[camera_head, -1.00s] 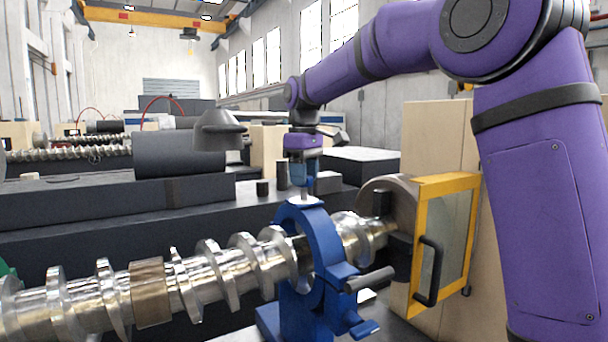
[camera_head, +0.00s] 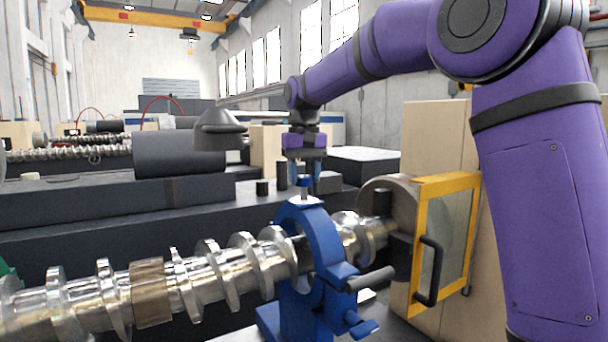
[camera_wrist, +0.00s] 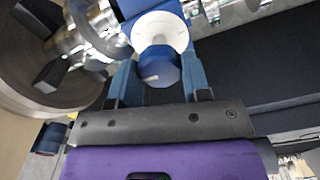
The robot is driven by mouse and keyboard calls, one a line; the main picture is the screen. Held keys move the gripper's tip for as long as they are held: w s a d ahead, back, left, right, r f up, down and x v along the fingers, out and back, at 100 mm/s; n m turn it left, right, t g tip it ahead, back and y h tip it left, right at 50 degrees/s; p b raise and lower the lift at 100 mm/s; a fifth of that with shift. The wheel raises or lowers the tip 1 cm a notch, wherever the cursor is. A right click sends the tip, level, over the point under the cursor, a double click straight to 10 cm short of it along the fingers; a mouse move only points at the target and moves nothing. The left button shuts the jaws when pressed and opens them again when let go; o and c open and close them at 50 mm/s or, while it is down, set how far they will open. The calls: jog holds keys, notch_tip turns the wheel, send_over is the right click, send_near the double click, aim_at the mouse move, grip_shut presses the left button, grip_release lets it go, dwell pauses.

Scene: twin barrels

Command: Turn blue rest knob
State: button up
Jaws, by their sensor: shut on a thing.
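The blue rest (camera_head: 325,245) is a ring-shaped stand around the shiny screw shaft (camera_head: 215,270). Its blue knob (camera_head: 304,183) stands upright on top, on a pale stem and collar. My gripper (camera_head: 305,178) points straight down over the rest, with its blue fingers on either side of the knob. In the wrist view, the knob's faceted blue head (camera_wrist: 158,67) sits between the two fingers, above a white round collar (camera_wrist: 160,32). My gripper is shut on the knob. The knob's far side is hidden.
A yellow-framed door (camera_head: 445,245) with a black handle and a chuck stand right of the rest. A black-handled lever (camera_head: 370,280) sticks out from the rest's front. A grey cone-shaped part (camera_head: 220,130) is left of my gripper. Dark machine beds lie behind.

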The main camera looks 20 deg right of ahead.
aim_at(304, 176)
jog(key=m, duration=0.4)
jog(key=shift+m, duration=2.1)
jog(key=shift+r, duration=0.1)
jog(key=o, duration=0.9)
notch_tip(304, 176, up, 11)
jog(key=shift+f, duration=0.15)
